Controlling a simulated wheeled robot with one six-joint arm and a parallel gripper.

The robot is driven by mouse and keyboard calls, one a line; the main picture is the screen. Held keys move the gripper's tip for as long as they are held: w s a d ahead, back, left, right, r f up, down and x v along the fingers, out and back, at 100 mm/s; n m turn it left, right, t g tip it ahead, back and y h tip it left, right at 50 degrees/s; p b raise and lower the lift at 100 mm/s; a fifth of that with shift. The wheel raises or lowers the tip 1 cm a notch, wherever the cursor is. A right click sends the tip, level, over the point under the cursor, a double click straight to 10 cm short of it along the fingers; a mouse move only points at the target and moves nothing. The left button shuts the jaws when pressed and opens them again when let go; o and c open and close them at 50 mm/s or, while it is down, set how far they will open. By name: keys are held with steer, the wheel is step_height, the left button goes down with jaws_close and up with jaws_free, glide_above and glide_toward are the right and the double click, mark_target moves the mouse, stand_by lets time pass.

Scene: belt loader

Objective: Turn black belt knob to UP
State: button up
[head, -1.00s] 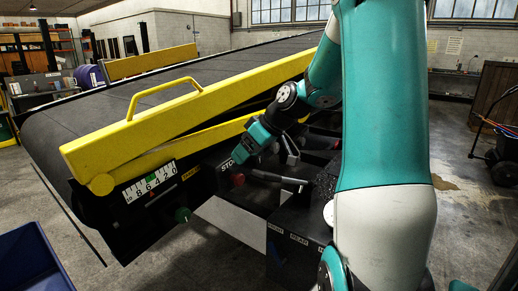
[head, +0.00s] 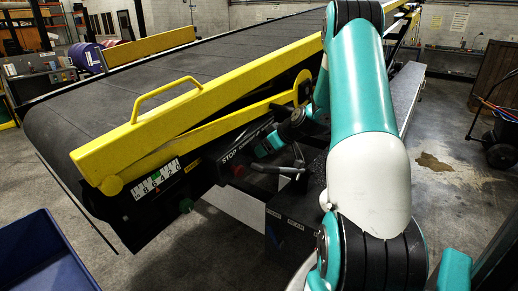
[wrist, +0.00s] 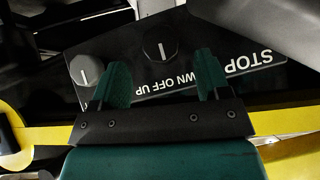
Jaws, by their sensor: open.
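The black belt knob (wrist: 160,45) is on the dark panel in the wrist view, a round dial with a white line running roughly up and down the picture. The upside-down label DOWN OFF UP (wrist: 155,84) is partly hidden by my gripper. My gripper (wrist: 162,65) is open and empty, with the black knob between and just beyond its green fingertips; contact cannot be told. In the head view my gripper (head: 268,146) is low over the loader's console, and the black knob cannot be made out there.
A grey knob (wrist: 87,70) sits beside my gripper's left finger. STOP lettering (wrist: 250,62) is at right. The yellow rail (head: 200,92) runs along the belt (head: 100,98). A lever (head: 286,168) stands near the console. A blue bin (head: 40,255) is front left.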

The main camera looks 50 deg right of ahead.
steer(key=p+x, duration=0.1)
steer(key=x, duration=0.4)
steer(key=c, duration=0.9)
